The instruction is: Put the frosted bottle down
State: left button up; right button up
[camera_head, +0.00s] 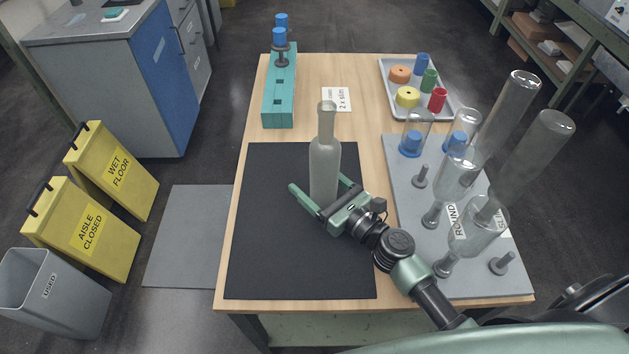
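The frosted bottle (324,160) is a pale grey-green bottle with a narrow neck. It appears upright, over the right part of the black mat (280,255) on the wooden table. My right gripper (317,183) reaches in from the lower right, low around the bottle. Its fingers are spread wide, and the left one stands clear of the glass. I cannot tell whether the right finger touches the bottle. The gripper hides part of the bottle's base, so its contact with the mat is not fully visible. My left gripper is not in view.
Clear bottles stand on spindles on a grey board (407,180) at the right, close to my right arm. A tray (452,100) of coloured parts is at the back right. The mat's left half is free.

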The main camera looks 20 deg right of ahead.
jog(key=shift+r, duration=0.25)
jog(key=b+v, duration=0.1)
jog(key=v, duration=0.6)
jog(key=b+v, duration=0.1)
jog(key=v, duration=0.2)
jog(key=shift+s+d+f+b, duration=0.2)
jog(key=shift+s+f+b, duration=0.05)
jog(key=shift+s+b, duration=0.1)
jog(key=shift+s+d+r, duration=0.15)
jog(key=shift+s+d, duration=0.15)
jog(key=shift+s, duration=0.25)
jog(key=shift+s, duration=0.1)
